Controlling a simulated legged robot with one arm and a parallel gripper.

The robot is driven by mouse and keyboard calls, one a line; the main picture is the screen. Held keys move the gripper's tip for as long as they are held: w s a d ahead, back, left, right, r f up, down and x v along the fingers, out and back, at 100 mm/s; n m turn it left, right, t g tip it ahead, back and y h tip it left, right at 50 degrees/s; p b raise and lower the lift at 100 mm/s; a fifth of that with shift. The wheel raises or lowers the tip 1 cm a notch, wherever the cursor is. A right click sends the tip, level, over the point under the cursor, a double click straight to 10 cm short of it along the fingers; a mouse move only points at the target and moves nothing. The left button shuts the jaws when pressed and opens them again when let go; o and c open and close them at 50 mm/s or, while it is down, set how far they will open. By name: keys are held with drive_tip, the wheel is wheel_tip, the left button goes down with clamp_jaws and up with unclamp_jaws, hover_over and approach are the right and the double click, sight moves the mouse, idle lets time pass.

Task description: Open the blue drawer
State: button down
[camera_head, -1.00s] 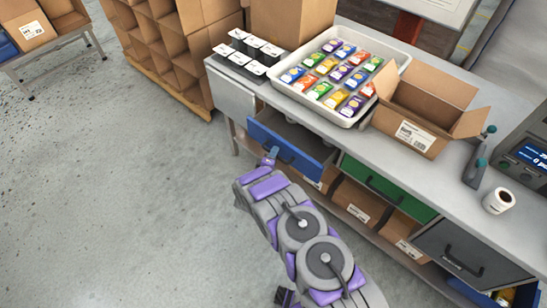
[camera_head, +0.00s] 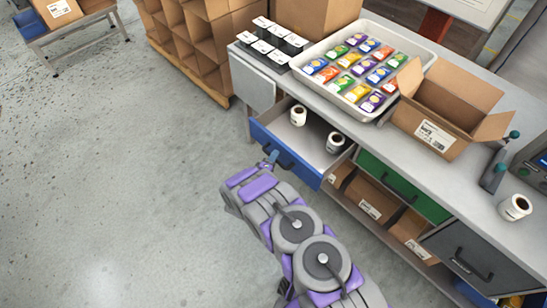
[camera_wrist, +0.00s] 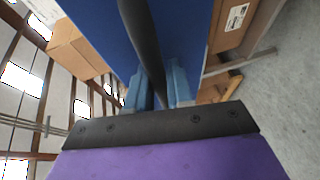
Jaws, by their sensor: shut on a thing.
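The blue drawer (camera_head: 283,151) is pulled out from under the left part of the workbench, and its inside shows. Two white rolls (camera_head: 298,115) and (camera_head: 335,142) stand in it. My gripper (camera_head: 270,158) is at the drawer's front. In the wrist view my gripper (camera_wrist: 160,88) has its blue fingers on either side of the dark bar handle (camera_wrist: 143,35), shut on it, with the blue drawer front (camera_wrist: 185,28) right behind.
A green drawer (camera_head: 403,187) and a grey drawer (camera_head: 472,255) are shut to the right. Cardboard boxes (camera_head: 370,200) sit on the shelf below. The bench top holds a white tray (camera_head: 335,97) of coloured packets and an open carton (camera_head: 450,100). The floor (camera_head: 130,190) in front is clear.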

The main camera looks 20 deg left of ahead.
drive_tip(key=c, duration=1.1)
unclamp_jaws()
drive_tip(key=shift+d+f, duration=0.3)
drive_tip(key=shift+d, duration=0.05)
drive_tip(key=shift+a+r, duration=0.1)
drive_tip(key=shift+r, duration=0.05)
drive_tip(key=shift+s+a+r, duration=0.1)
drive_tip(key=shift+s+a, duration=0.05)
drive_tip(key=shift+s, duration=0.3)
drive_tip(key=s+r+p, duration=0.2)
drive_tip(key=s+r, duration=0.1)
drive_tip(key=s, duration=1.3)
drive_tip(key=shift+p, duration=0.4)
